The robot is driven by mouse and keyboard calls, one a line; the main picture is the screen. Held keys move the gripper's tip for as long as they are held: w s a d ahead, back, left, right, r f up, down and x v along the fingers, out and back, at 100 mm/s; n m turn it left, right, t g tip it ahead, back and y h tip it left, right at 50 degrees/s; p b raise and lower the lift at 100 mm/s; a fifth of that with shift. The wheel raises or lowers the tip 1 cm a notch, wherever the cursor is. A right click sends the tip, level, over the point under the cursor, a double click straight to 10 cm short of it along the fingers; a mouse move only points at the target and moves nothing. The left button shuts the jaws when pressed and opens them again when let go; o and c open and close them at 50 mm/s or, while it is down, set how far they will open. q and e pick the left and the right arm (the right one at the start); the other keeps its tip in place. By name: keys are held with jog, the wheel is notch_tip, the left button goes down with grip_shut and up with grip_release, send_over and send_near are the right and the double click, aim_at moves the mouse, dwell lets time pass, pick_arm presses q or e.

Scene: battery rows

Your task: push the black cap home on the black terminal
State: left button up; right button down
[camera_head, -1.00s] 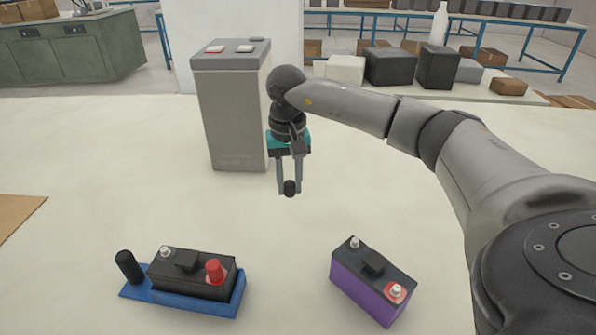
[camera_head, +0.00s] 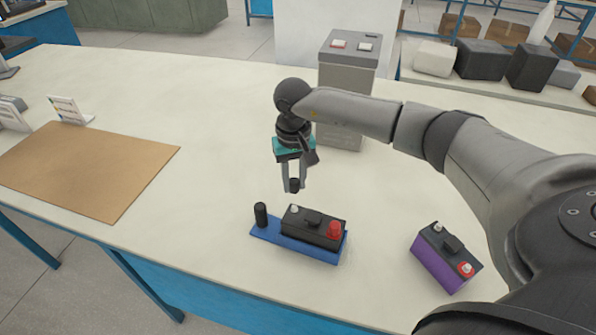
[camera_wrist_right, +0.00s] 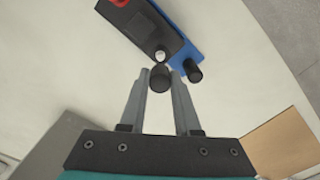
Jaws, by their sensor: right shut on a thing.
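My right gripper (camera_head: 294,187) is shut on the black cap (camera_head: 294,185), which hangs between its fingertips above the table. That post is the black terminal (camera_head: 295,209) on the black battery (camera_head: 313,228). The battery's other terminal wears a red cap (camera_head: 335,229). The battery sits on a blue tray (camera_head: 272,236), with an upright black cylinder (camera_head: 261,215) at its left end. The cap's height above the post is hard to tell. My left gripper is out of view.
A purple battery (camera_head: 440,262) with two bare posts stands to the right. A grey box-like pedestal (camera_head: 345,90) stands behind the gripper. A brown mat (camera_head: 85,165) lies at left, with small cards (camera_head: 68,110) behind it. The table between mat and tray is clear.

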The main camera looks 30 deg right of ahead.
aim_at(294, 207)
jog(key=shift+a+f, duration=0.1)
jog(key=shift+f, duration=0.15)
jog(key=shift+f+b, duration=0.5)
jog(key=shift+f, duration=0.05)
jog(key=shift+f+b, duration=0.9)
jog(key=shift+f, duration=0.6)
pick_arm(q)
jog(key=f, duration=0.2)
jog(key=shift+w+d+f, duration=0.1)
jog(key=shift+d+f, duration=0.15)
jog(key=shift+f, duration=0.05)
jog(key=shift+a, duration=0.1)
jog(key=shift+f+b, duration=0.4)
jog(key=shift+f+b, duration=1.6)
pick_arm(e)
jog(key=shift+f, duration=1.45)
jog(key=c, duration=0.5)
grip_release()
jog(key=shift+c, duration=0.2)
